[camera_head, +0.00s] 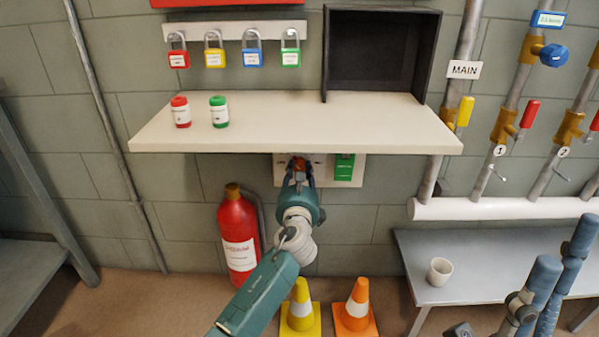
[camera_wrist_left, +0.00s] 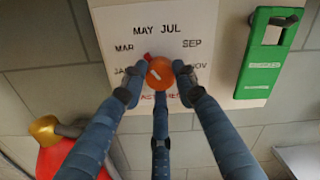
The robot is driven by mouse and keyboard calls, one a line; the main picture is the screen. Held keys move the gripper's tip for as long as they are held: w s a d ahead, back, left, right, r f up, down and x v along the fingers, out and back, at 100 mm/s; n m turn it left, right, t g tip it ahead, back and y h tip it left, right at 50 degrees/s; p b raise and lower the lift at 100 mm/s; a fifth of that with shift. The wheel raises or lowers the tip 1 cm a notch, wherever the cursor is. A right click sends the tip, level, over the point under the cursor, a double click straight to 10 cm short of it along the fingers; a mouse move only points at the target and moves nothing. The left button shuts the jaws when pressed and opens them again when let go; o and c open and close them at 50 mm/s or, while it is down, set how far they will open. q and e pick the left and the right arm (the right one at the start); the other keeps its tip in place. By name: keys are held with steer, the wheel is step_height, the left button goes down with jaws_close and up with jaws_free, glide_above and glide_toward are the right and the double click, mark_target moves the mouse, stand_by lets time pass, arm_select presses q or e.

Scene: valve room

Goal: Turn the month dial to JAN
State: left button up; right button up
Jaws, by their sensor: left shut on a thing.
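The month dial, an orange round knob (camera_wrist_left: 158,74), sits on a white plate (camera_wrist_left: 110,20) on the wall under the shelf. MAY, JUL, MAR and SEP read clearly around it. JAN and NOV are partly hidden by fingers. A small red mark on the dial's upper left edge points up and left, roughly between MAR and MAY. My left gripper (camera_head: 300,168) reaches under the shelf and is shut on the dial, its fingers around the knob in the wrist view (camera_wrist_left: 156,82). Blue fingers of my right gripper (camera_head: 520,305) show at the lower right, partly cut off.
The shelf (camera_head: 300,118) overhangs the plate closely. A green tag (camera_wrist_left: 266,55) hangs right of the dial. A red extinguisher (camera_head: 237,235) stands at left below. Two cones (camera_head: 301,308) stand on the floor. A bench (camera_head: 480,265) with a white cup (camera_head: 440,271) is at right.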

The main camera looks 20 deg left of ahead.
arm_select(q)
steer(key=n+b, duration=0.2)
steer(key=n, duration=0.8)
steer(key=shift+f+n, duration=0.15)
steer(key=shift+n, duration=0.15)
stand_by(0.5)
steer(key=o, duration=1.1)
steer(key=shift+o, duration=0.2)
steer(key=v, duration=1.2)
